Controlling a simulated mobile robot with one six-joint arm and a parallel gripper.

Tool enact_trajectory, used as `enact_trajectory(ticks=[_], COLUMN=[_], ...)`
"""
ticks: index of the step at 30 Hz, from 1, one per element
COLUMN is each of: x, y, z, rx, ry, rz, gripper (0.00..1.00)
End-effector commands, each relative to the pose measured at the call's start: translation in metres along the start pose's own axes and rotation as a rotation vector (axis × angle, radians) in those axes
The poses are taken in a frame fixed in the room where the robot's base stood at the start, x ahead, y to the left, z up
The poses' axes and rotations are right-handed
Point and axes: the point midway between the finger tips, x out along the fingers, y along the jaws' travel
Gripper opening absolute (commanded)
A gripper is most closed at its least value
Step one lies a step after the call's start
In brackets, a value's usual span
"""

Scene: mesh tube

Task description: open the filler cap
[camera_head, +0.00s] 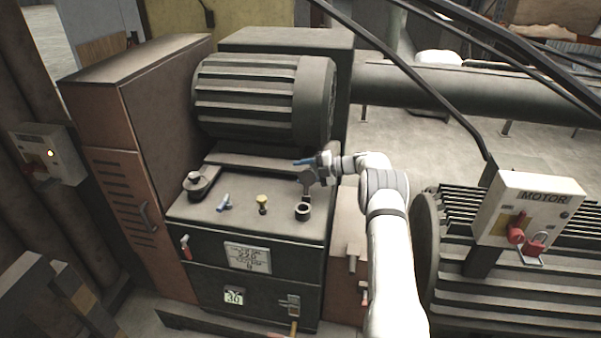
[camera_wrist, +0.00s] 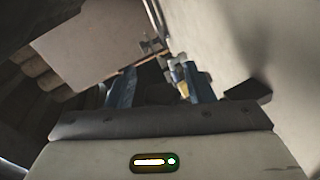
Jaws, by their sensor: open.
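On the dark cabinet top (camera_head: 240,222), a short round filler neck (camera_head: 302,212) with a pale rim stands near the right edge, its dark mouth showing. A dark round filler cap (camera_head: 308,181) appears to stand upright on a hinge just behind it, not lying over the mouth. My gripper (camera_head: 302,161) is just above and behind this cap, blue fingers pointing left. In the wrist view my gripper (camera_wrist: 158,88) has its fingers apart with nothing clearly held between them. Whether a finger touches the cap cannot be told.
A ribbed motor (camera_head: 262,97) stands close behind. A MOTOR switch box (camera_head: 525,210) with a red padlock is at right, below slanting dark bars.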

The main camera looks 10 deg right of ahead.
Motion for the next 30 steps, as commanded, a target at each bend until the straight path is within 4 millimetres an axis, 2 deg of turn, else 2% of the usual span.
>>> enact_trajectory(ticks=[5,15,18,30], x=[-0.009,-0.063,-0.073,-0.077], y=[-0.001,-0.001,0.000,0.001], z=[0.001,0.003,0.003,0.002], rx=[-0.001,-0.002,-0.002,0.000], ry=[-0.001,-0.002,-0.002,0.001], rz=[0.001,0.001,0.001,0.000], gripper=[0.48,0.48,0.48,0.48])
